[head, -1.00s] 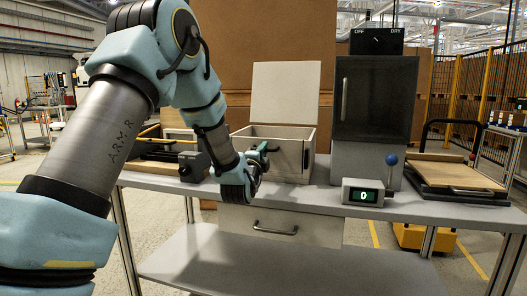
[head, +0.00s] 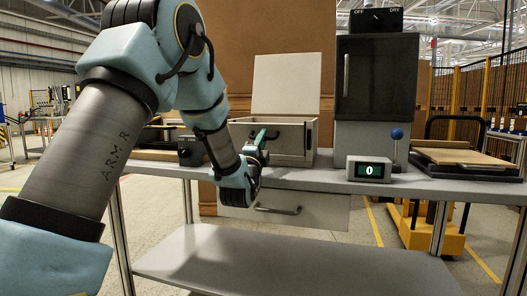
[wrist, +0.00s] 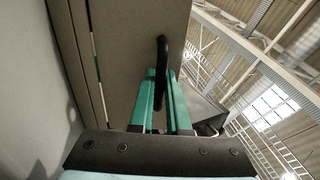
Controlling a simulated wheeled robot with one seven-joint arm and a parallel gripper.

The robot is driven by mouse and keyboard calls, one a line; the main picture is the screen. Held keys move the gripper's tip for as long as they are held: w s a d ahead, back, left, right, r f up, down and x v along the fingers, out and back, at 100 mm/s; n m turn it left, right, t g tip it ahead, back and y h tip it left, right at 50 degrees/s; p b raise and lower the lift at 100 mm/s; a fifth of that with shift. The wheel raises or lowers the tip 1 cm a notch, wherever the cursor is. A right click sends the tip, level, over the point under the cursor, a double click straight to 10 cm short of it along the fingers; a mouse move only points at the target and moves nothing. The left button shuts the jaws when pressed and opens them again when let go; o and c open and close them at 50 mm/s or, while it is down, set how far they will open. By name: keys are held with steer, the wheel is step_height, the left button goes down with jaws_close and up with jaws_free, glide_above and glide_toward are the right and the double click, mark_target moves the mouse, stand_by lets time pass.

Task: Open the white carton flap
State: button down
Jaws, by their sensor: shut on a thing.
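A white open-topped box (head: 292,148) stands on the grey table. A pale flat panel (head: 287,84) stands upright at its back. My gripper (head: 268,136) is at the front of the box, with its green fingers pointing toward it. In the wrist view, the green fingers of my gripper (wrist: 161,82) are closed around a black bar handle (wrist: 161,50). The handle is fixed to a grey-looking panel (wrist: 128,55). My fingers and wrist hide part of the box front in the head view. I cannot tell exactly which panel bears the gripped handle.
A dark-doored cabinet (head: 375,88) stands right of the box. A board (head: 465,157) lies farther right. A drawer (head: 325,209) with a handle hangs below the tabletop.

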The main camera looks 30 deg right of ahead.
steer(key=f+b, duration=0.1)
steer(key=b, duration=0.1)
steer(key=s+a+f+b, duration=0.1)
steer(key=f+b, duration=0.1)
steer(key=b, duration=0.1)
steer(key=f+b, duration=0.2)
steer(key=shift+s+a+f+b, duration=0.15)
steer(key=shift+s+a+b, duration=0.15)
steer(key=shift+b, duration=0.05)
stand_by(0.4)
steer(key=c, duration=1.2)
jaws_free()
steer(key=shift+o, duration=0.2)
steer(key=v, duration=1)
steer(key=shift+s+a+f+p, duration=0.15)
steer(key=shift+s+a+p, duration=0.05)
steer(key=shift+a+p, duration=0.1)
